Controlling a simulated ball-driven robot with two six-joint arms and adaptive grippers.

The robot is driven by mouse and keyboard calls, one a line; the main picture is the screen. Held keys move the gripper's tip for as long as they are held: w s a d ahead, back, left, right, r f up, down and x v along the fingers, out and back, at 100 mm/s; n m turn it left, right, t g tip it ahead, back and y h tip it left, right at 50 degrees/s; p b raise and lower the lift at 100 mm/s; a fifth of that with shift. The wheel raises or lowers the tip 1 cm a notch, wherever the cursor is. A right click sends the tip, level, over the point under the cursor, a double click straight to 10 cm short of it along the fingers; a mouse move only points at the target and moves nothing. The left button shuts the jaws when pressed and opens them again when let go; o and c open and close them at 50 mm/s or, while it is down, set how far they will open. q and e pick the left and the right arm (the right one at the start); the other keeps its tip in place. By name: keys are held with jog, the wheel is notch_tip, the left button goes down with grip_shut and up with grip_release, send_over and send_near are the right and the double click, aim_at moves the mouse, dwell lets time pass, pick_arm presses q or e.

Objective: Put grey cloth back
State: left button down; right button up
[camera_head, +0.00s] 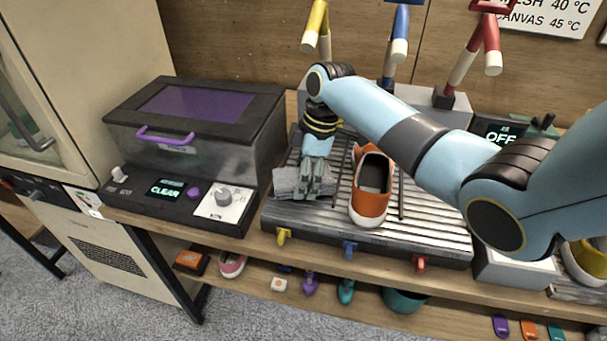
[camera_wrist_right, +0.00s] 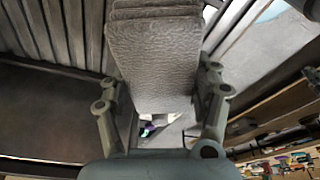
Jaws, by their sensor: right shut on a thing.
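The grey cloth (camera_head: 287,181) is a folded, textured block at the left end of the slatted grey rack (camera_head: 435,226). My right gripper (camera_head: 314,190) points down over it and is shut on it. In the right wrist view the cloth (camera_wrist_right: 155,62) sits between the two fingers of the gripper (camera_wrist_right: 160,88). I cannot tell whether the cloth rests on the rack or is just above it. Part of the cloth is hidden behind the fingers in the head view. My left gripper is not in view.
An orange sneaker (camera_head: 370,207) stands on the rack right of my gripper. A dark box with a purple window (camera_head: 190,103) and a "CLEAR" display stands to the left. Yellow, blue and red hooked taps (camera_head: 399,50) rise behind. The shelf below holds small items.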

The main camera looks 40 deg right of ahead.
jog(key=shift+f, duration=0.3)
jog(key=o, duration=1.6)
jog(key=shift+c, duration=0.2)
jog(key=shift+o, duration=0.2)
jog(key=shift+r, duration=0.2)
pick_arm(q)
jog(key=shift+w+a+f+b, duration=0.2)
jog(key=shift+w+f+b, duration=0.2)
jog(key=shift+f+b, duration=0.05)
pick_arm(e)
jog(key=v, duration=1.2)
jog(key=shift+r, duration=0.4)
